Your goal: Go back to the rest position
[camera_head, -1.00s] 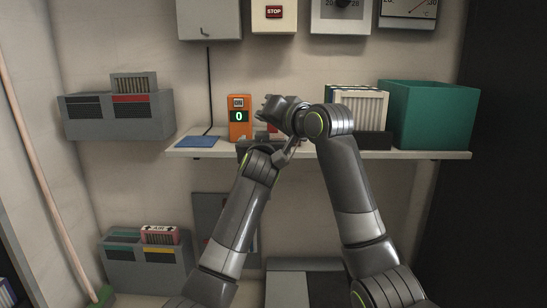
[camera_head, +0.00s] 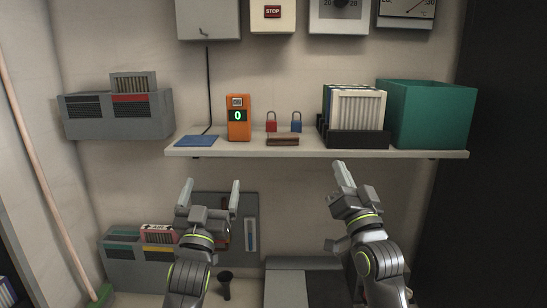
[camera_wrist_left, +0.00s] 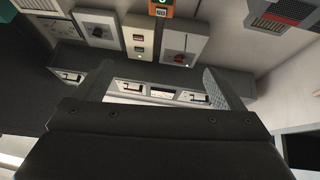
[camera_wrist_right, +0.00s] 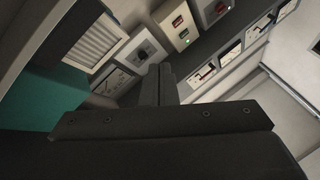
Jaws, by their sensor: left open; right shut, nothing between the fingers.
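My left gripper (camera_head: 208,188) is open and empty in the head view, below the shelf and in front of the lower wall. Its two fingers stand apart and point up; they also show in the left wrist view (camera_wrist_left: 165,85). My right gripper (camera_head: 341,174) is shut and empty, just below the shelf's front edge. Its fingers are together in the right wrist view (camera_wrist_right: 160,84). Both grippers are clear of the things on the shelf.
The shelf (camera_head: 310,153) holds an orange meter (camera_head: 238,118), a blue pad (camera_head: 197,141), a red padlock (camera_head: 271,126), a blue padlock (camera_head: 296,126), a brown item (camera_head: 283,141), a filter rack (camera_head: 358,138) and a teal bin (camera_head: 432,112). Grey wall boxes (camera_head: 119,116) hang left.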

